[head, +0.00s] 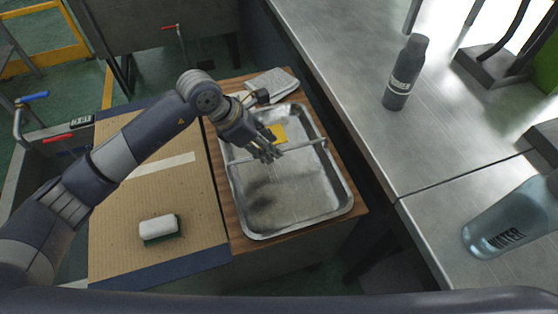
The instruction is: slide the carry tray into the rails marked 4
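The carry tray (290,205) is a shallow silver metal pan with a thin bar handle (303,147) across its middle. It lies on a brown wooden surface in the middle of the head view. A yellow label (279,133) shows behind the bar. My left gripper (266,154) reaches in from the left, fingers pointing down at the bar. The fingers overlap the bar, and whether they are closed on it cannot be told. My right gripper is not in view. No rails marked 4 can be made out.
Left of the tray, a cardboard sheet (190,195) carries a white and green block (159,228). A folded cloth or paper (272,82) lies behind the tray. On the right, a steel bench (400,150) holds a grey bottle (405,73) and a water bottle (512,218).

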